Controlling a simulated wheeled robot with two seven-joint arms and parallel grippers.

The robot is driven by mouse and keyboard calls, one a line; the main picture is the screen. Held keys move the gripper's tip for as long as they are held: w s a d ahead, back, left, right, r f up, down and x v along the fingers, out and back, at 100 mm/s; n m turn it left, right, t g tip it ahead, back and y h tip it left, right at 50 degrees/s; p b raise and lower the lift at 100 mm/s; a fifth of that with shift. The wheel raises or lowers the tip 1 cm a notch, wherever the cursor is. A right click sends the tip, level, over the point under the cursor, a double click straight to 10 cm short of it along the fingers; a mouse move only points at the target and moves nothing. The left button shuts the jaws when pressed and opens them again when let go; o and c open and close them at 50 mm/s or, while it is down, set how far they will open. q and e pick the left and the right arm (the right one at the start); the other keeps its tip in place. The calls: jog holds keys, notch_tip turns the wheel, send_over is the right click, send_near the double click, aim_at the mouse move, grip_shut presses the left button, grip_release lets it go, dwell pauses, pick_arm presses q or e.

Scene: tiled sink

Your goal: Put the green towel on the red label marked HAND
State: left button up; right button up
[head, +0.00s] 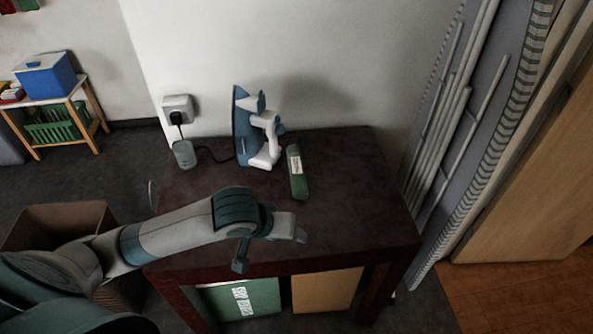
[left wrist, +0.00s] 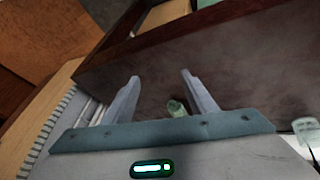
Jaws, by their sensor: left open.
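No red label marked HAND shows in either view, and I cannot make out a clear towel. A slim green oblong object (head: 298,178) with a white label lies on the dark tabletop in the head view; I cannot tell if it is cloth. A green piece of it or a similar thing shows between the fingers in the left wrist view (left wrist: 176,107). My left gripper (head: 270,250) is open and empty above the table's front part, nearer than the green object. Its spread fingers also show in the left wrist view (left wrist: 160,78). My right gripper is not in view.
A blue and white iron (head: 264,139) stands behind on the dark table (head: 350,190), beside a corded grey device (head: 184,154). Below are a green box (head: 248,301) and a tan box (head: 325,290). An ironing board (head: 500,120) leans right. The tabletop's right side is clear.

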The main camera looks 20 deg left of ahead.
pick_arm(q)
jog(key=s+f+m+g+y, duration=0.1)
jog(key=s+f+m, duration=0.1)
jog(key=s+f, duration=0.6)
jog(key=s+f+m+g, duration=0.1)
jog(key=s+f+m, duration=0.25)
jog(key=s, duration=0.85)
jog(key=w+d+f+t, duration=0.1)
jog(key=w+f, duration=0.1)
jog(key=f, duration=0.9)
jog(key=w+d+f, duration=0.1)
jog(key=w+f, duration=0.2)
jog(key=f, duration=0.8)
jog(key=s+d+f+t, duration=0.1)
jog(key=s+f, duration=0.2)
jog(key=f, duration=0.5)
jog(key=s+f+h, duration=0.1)
jog(key=s+f, duration=0.2)
jog(key=f, duration=0.6)
jog(key=shift+s+d+t, duration=0.35)
jog(key=shift+t, duration=0.05)
